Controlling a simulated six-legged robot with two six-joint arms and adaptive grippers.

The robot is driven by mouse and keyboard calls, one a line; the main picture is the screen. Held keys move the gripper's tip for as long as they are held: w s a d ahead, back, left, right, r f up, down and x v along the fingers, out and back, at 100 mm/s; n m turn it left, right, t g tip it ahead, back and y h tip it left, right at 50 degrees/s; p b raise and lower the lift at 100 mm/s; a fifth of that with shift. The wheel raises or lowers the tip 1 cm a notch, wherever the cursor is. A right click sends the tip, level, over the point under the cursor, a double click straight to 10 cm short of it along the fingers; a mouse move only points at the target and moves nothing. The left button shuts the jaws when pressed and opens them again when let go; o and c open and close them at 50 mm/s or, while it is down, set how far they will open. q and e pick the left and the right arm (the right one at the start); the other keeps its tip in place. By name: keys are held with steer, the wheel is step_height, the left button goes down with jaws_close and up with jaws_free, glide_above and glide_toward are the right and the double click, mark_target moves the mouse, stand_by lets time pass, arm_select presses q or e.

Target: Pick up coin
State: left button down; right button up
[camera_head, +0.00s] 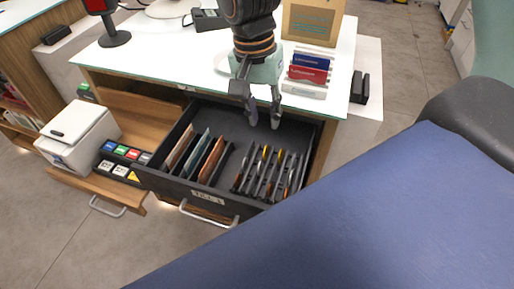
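My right gripper (264,121) points down over the back part of an open dark drawer (232,121). Its two fingers are apart, with nothing visible between them. I cannot make out a coin in this view; it may be too small or hidden by the gripper or the drawer's contents. The bare back part of the drawer floor shows around the fingertips. My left gripper is not in view.
The drawer holds upright dividers (200,155) at left and several pen-like tools (270,172) at right. A glass-topped counter (150,62) stands behind, with small boxes (308,72) on it. A white printer-like device (77,133) is at left.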

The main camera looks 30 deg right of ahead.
mark_target(267, 147)
steer(key=f, duration=0.2)
steer(key=f+b, duration=0.1)
steer(key=shift+s+d+f, duration=0.3)
steer(key=shift+s+d, duration=0.05)
steer(key=shift+s, duration=0.05)
steer(key=f, duration=0.1)
steer(key=a+f+b, duration=0.1)
steer(key=f, duration=0.1)
steer(key=shift+s+a+f, duration=0.1)
steer(key=shift+s+f, duration=0.05)
steer(key=shift+f, duration=0.35)
steer(key=shift+d+f, duration=0.15)
steer(key=shift+d, duration=0.25)
steer(key=shift+a, duration=0.35)
steer(key=c, duration=0.4)
steer(key=shift+c, duration=0.8)
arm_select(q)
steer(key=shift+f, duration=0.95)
arm_select(e)
steer(key=shift+d, duration=0.25)
jaws_close()
